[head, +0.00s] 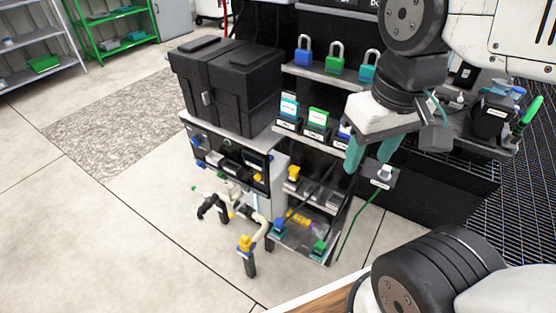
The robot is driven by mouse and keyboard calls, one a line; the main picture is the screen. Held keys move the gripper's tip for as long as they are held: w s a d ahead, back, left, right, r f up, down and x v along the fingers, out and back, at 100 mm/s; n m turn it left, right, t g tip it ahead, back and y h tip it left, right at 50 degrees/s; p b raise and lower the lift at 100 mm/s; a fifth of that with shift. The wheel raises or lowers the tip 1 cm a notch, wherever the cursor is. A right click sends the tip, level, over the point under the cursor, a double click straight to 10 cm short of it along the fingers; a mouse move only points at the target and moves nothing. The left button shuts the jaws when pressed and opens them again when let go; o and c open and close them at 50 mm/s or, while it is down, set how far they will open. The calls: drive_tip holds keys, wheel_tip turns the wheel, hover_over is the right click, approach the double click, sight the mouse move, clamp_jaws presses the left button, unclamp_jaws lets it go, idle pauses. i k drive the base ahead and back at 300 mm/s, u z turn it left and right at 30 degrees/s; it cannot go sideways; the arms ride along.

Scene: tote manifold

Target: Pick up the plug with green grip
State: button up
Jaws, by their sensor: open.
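My gripper (367,165) is at the right of centre, pointing down, with its two teal fingers apart and nothing seen between them. A small green-topped piece (318,248) stands on the low tray at the lower middle. It looks like the plug with green grip, but it is too small to be sure. It is below and left of my gripper, well apart from it. A similar blue-topped piece (279,228) stands to its left, and a yellow one (293,172) is on the shelf above.
A black case (228,85) sits on the cabinet at left. Blue, green and teal padlocks (334,58) stand on a shelf. A grey block (381,174) with a green cable is close by my gripper's fingers. A green-handled tool (530,112) is at far right. Floor at left is clear.

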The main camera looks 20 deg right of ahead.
sight(320, 245)
drive_tip(key=z, duration=0.85)
drive_tip(key=k, duration=0.95)
drive_tip(key=u, duration=0.8)
drive_tip(key=i, duration=0.5)
